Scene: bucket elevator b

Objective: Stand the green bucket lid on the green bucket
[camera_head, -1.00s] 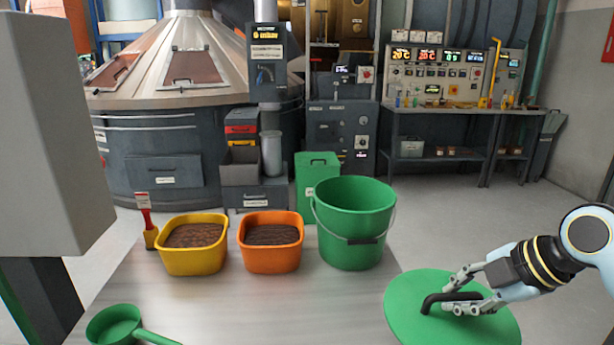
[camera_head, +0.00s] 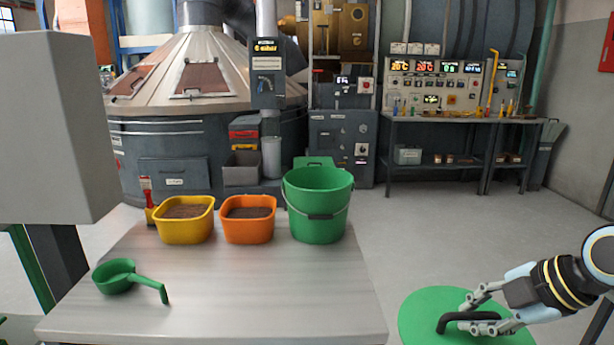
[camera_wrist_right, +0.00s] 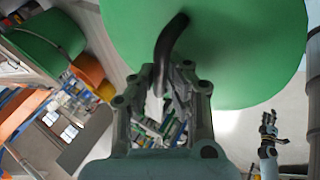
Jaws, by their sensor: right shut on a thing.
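The green bucket (camera_head: 318,222) stands upright and open-topped at the table's back right corner, its wire handle hanging at the front. The round green lid (camera_head: 420,308) is off to the front right, beyond the table's right edge. My right gripper (camera_head: 472,312) is shut on the lid's black handle (camera_head: 455,318), with the disc spread below it. The right wrist view shows the lid (camera_wrist_right: 235,50) and its handle between the fingers, with the bucket (camera_wrist_right: 45,32) at upper left. A small second gripper, apparently my left one (camera_wrist_right: 268,125), shows there; its jaws are unclear.
A yellow tub (camera_head: 184,222) and an orange tub (camera_head: 248,222), both with brown contents, stand left of the bucket. A green scoop (camera_head: 116,278) lies at the table's left. The table's (camera_head: 250,290) front and middle are bare. Open floor lies to the right.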

